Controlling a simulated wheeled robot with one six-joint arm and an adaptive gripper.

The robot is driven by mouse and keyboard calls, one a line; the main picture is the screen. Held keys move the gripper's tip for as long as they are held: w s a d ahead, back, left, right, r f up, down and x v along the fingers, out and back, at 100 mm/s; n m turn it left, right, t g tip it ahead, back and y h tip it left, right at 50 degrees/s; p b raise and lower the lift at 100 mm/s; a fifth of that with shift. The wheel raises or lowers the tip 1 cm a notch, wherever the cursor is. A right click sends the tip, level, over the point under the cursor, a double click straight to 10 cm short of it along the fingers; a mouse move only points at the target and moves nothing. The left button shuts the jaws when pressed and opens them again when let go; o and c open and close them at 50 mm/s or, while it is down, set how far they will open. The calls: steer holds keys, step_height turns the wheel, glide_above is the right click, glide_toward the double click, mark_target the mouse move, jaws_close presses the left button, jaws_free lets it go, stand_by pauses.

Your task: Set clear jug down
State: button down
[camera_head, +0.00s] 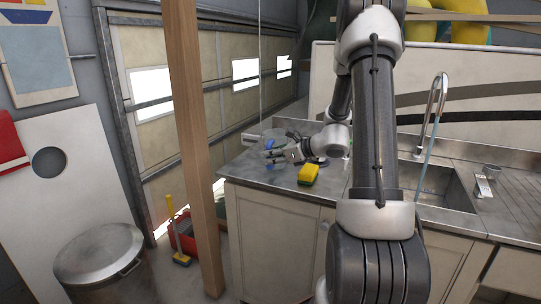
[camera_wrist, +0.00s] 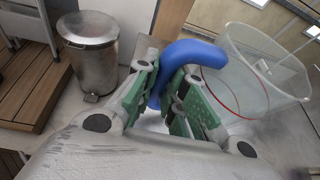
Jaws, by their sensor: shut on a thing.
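The clear jug (camera_wrist: 255,72) is see-through, with a red line around it and a blue handle (camera_wrist: 193,55). In the wrist view, the green finger pads of my gripper (camera_wrist: 168,108) are shut on the blue handle, and the jug's body is to the right of the fingers. In the head view, my gripper (camera_head: 274,150) and the jug (camera_head: 268,139) are at the left end of the grey counter (camera_head: 262,172). The jug is faint there and partly hidden by the gripper. I cannot tell whether its base touches the counter.
A yellow sponge (camera_head: 308,174) lies on the counter in front of my gripper. The sink (camera_head: 440,184) and tap (camera_head: 436,100) are to the right. A wooden post (camera_head: 193,130) stands left of the counter, and a metal bin (camera_head: 103,262) stands on the floor.

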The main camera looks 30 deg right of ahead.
steer(key=shift+f, duration=0.35)
steer(key=shift+f, duration=0.25)
stand_by(0.3)
steer(key=c, duration=1.4)
jaws_free()
steer(key=c, duration=0.4)
steer(key=shift+v, duration=1.65)
